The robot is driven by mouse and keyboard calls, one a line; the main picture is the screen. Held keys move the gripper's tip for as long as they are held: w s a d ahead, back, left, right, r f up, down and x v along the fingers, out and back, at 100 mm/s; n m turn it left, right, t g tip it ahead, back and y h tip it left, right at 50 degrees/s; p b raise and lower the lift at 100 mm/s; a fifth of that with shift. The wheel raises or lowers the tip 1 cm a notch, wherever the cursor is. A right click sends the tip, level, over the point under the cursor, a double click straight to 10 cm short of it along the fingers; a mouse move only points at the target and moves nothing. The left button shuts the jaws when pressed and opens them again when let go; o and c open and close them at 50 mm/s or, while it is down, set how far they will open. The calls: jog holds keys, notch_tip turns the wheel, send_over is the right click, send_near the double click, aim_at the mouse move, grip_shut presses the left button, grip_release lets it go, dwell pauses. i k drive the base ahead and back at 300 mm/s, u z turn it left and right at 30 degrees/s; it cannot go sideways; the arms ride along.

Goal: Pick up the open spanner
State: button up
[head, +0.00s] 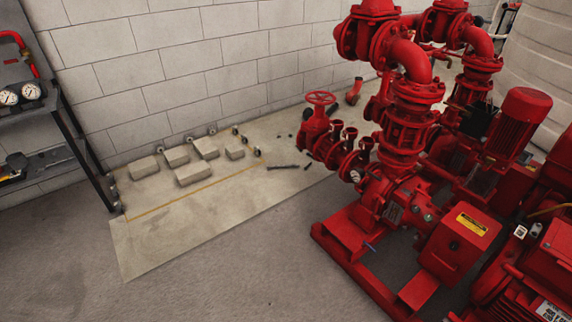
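A thin dark bar-like tool (283,167) lies flat on the pale concrete slab (160,245), left of the red pump pipework. It may be the open spanner, but it is too small to make out its jaws. A smaller dark piece (308,166) lies just to its right, close to the red valves. My gripper is not in view.
The red pumpset (395,205) fills the right side. Several pale blocks (195,174) and small round fittings stand on the slab near the wall. A dark rack with gauges (40,100) is at the left. The grey floor in front is clear.

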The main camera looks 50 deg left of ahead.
aim_at(280, 166)
jog(key=u, duration=0.45)
jog(key=i, duration=1.25)
jog(key=z, duration=0.45)
